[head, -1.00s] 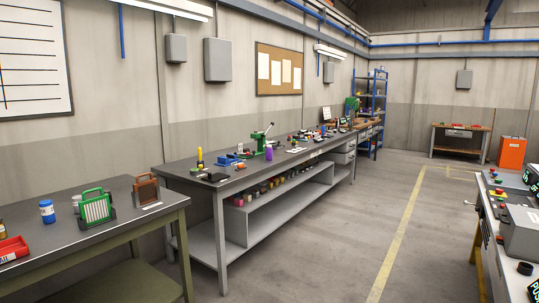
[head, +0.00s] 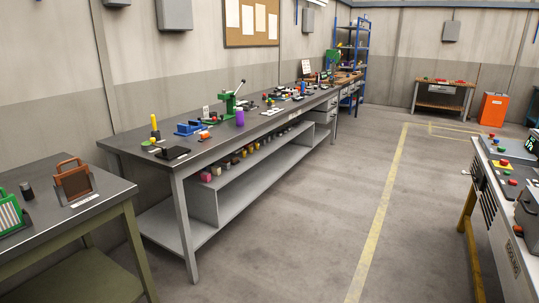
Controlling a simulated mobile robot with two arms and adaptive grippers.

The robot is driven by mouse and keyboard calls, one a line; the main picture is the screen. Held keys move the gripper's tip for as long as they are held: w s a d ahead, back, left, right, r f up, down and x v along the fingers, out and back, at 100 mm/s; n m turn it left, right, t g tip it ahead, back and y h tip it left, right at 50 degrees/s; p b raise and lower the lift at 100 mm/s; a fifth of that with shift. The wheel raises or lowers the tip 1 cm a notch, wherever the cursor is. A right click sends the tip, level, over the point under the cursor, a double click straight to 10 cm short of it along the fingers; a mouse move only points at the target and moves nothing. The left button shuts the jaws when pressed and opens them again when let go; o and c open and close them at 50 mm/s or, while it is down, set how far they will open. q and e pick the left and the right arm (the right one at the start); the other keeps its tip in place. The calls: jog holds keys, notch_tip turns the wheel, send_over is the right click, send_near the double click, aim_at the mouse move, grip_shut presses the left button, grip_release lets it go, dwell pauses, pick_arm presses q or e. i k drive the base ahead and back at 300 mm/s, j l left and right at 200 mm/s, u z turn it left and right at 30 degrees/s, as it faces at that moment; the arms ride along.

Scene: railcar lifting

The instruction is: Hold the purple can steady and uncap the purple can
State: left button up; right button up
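The purple can (head: 240,117) stands upright near the front edge of the long grey workbench (head: 180,159), about the middle of the head view. It is small at this distance, and I cannot make out its cap. A green press with a lever (head: 228,103) stands just behind and left of it. Neither of my grippers shows in the head view.
A green-legged table (head: 100,212) with a brown rack (head: 73,181) stands at the near left. A console with buttons (head: 500,187) borders the right side. The grey floor (head: 300,230) between them is clear, crossed by a yellow line.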

aim_at(240, 117)
jog(key=i, duration=2.65)
